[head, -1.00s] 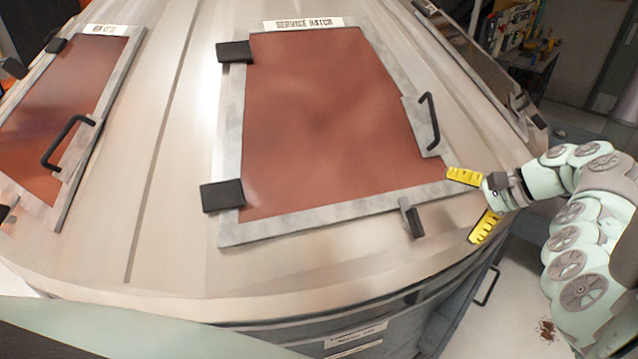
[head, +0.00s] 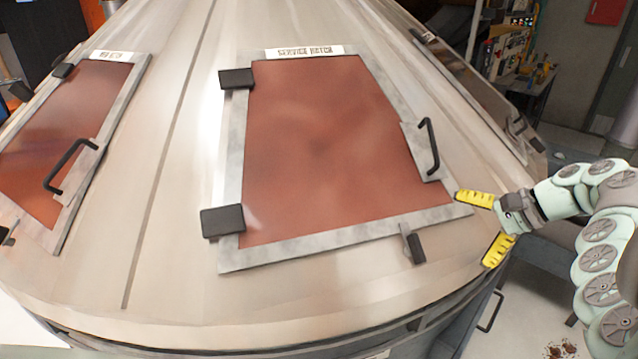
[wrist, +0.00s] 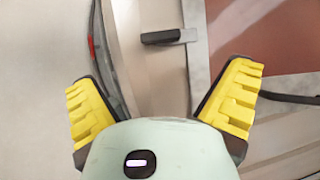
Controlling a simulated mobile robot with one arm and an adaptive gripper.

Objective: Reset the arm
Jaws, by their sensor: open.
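My gripper (head: 487,223) is at the right of the head view, with its two yellow fingers spread wide and nothing between them. It is beside the lower right corner of the service hatch (head: 325,150), a reddish-brown panel in a grey frame, which looks shut. The hatch's black handle (head: 431,146) is up and to the left of the gripper. A small dark latch (head: 414,244) sits below the hatch, left of the gripper. In the wrist view the open fingers (wrist: 168,105) point toward the machine's pale metal surface, and the latch (wrist: 168,36) shows ahead.
A second hatch (head: 70,130) with a black handle is at the left on the same sloped metal cone. A cluttered workbench (head: 520,75) stands at the back right. Open floor (head: 530,315) shows at the lower right, with a bar handle (head: 491,311) on the machine's side.

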